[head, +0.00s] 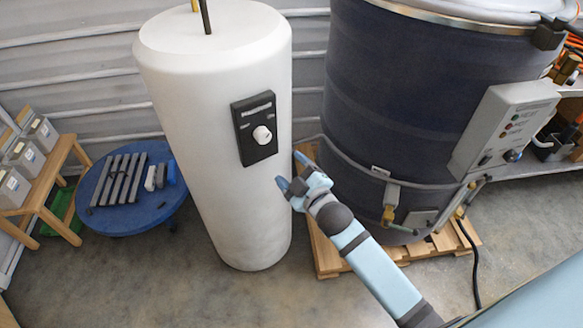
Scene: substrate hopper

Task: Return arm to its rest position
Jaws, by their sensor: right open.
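My right arm (371,268) comes in from the lower right, light blue with dark joints. Its gripper (290,171) is open, with nothing between the two blue fingertips. The gripper is in front of the gap between the white tank (195,150) and the dark drum (400,95). One fingertip overlaps the white tank's right edge in the picture; I cannot tell whether it touches. A black control panel (243,116) with a white knob (262,135) is on the tank, up and left of the gripper. My left gripper is not in view.
The drum stands on a wooden pallet (327,262) and carries a grey control box (508,120). A blue round table (112,218) holds dark bars. A wooden bench (62,150) with grey bins is at the far left. The floor (150,285) in front is clear.

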